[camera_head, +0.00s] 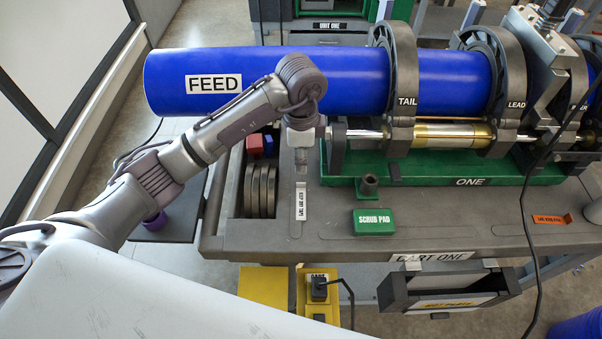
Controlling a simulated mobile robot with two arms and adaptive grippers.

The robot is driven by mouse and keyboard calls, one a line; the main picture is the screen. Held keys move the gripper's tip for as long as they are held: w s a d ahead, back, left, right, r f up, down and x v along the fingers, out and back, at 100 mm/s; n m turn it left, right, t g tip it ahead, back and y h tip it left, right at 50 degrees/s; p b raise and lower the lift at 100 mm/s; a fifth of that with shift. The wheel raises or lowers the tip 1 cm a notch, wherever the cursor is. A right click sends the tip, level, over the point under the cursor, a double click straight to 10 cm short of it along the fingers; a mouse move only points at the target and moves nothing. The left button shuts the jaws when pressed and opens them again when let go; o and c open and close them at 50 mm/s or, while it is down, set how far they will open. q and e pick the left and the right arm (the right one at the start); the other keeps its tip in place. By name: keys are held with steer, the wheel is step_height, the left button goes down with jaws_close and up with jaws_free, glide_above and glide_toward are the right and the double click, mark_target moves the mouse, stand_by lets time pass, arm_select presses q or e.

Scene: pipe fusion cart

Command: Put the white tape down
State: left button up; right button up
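My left gripper (301,165) points down over the left part of the grey cart top, below the blue pipe. Its fingers are small and seen from above, so I cannot tell whether they are open or shut, or whether anything is between them. I cannot make out a separate white tape. Just below the gripper, a narrow light strip with a white label (301,205) lies on the cart top; its lettering is too small to read surely. My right gripper is not in view.
The blue pipe (270,75), marked FEED, runs through the TAIL clamp (402,75). A green SCRUB PAD (374,222) and a small dark fitting (369,184) sit on the grey cart (440,225). Grey discs (261,190) stand in a left bin. The cart's front middle is bare.

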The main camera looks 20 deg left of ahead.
arm_select(q)
step_height(320, 180, up, 4)
steer(key=shift+f, duration=0.25)
